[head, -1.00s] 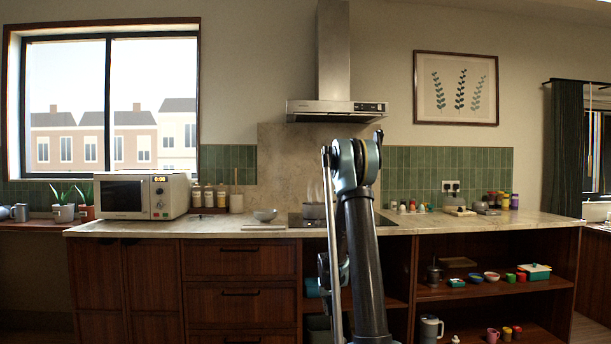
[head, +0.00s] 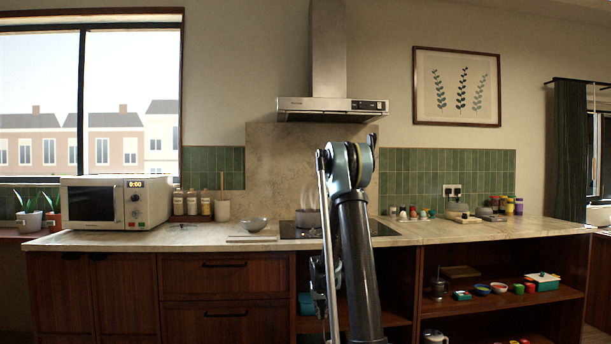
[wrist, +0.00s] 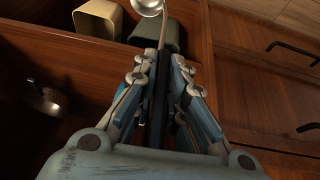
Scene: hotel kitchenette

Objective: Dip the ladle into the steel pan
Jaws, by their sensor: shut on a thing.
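My gripper (wrist: 160,75) is shut on the dark handle of the ladle (wrist: 149,6) in the wrist view. The ladle's shiny round bowl extends beyond the fingers and is cut by the top edge. In the head view my arm hides the gripper and ladle. A steel pan (head: 307,218) stands on the black hob under the hood, with steam rising from it. My arm covers its right side. The ladle is apart from this pan, down in front of the wooden cabinets.
The hob (head: 290,231) is set in the stone counter (head: 120,239). A grey bowl (head: 254,224) and a microwave (head: 118,202) are left of it. Open shelves (head: 515,297) hold small dishes. The wrist view shows two bins (wrist: 97,22) (wrist: 158,33) and a metal utensil (wrist: 45,100).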

